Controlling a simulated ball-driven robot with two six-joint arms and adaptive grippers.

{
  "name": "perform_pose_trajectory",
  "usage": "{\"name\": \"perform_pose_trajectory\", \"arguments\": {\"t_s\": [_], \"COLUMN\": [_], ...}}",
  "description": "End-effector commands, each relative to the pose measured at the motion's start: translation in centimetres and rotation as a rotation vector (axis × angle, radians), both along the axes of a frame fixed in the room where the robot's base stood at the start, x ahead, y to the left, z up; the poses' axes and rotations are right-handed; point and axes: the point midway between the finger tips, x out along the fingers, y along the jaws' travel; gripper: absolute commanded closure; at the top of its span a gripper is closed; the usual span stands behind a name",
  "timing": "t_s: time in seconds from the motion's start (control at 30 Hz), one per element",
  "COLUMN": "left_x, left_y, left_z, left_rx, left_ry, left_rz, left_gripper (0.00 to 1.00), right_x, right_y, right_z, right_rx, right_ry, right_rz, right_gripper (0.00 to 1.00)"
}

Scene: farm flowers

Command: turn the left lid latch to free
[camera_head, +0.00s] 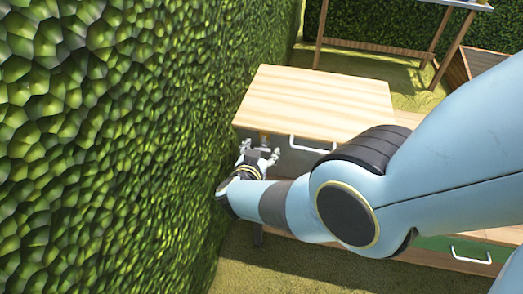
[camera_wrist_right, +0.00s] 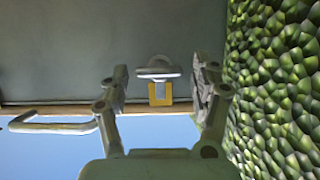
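The left lid latch (camera_wrist_right: 158,75) shows in the right wrist view as a grey rounded knob with a small yellow plate. It sits on the front of a box just by the lid's edge. The light wooden lid (camera_head: 318,98) is down in the head view. My right gripper (camera_head: 260,150) is at the lid's front left corner. It is open, with one finger on each side of the latch in the wrist view and gaps on both sides. The latch is largely hidden by the gripper in the head view. My left gripper is not in view.
A leafy hedge (camera_head: 120,130) stands close on the left of my right gripper; it also shows in the wrist view (camera_wrist_right: 275,90). A white bar handle (camera_head: 308,144) sticks out right of the gripper. A lower drawer handle (camera_head: 471,256) is at bottom right.

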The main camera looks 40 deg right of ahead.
Motion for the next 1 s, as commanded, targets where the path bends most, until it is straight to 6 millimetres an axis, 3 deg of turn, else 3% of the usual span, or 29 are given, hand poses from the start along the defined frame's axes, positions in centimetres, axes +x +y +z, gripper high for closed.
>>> {"name": "perform_pose_trajectory", "arguments": {"t_s": [0.07,0.33,0.67,1.0], "left_x": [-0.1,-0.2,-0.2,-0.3], "left_y": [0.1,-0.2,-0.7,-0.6], "left_z": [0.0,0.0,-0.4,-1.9], "left_rx": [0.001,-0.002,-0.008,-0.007], "left_ry": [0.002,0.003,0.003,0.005], "left_rz": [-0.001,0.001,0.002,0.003], "left_gripper": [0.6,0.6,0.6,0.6], "right_x": [0.0,0.0,0.1,0.3], "right_y": [0.0,0.0,0.0,0.2], "right_z": [0.0,0.0,0.0,-0.3], "right_rx": [0.0,0.0,-0.03,-0.181], "right_ry": [0.0,0.0,0.033,0.211], "right_rz": [0.0,0.0,0.0,-0.001], "right_gripper": [0.48,0.84,0.85,0.85]}}
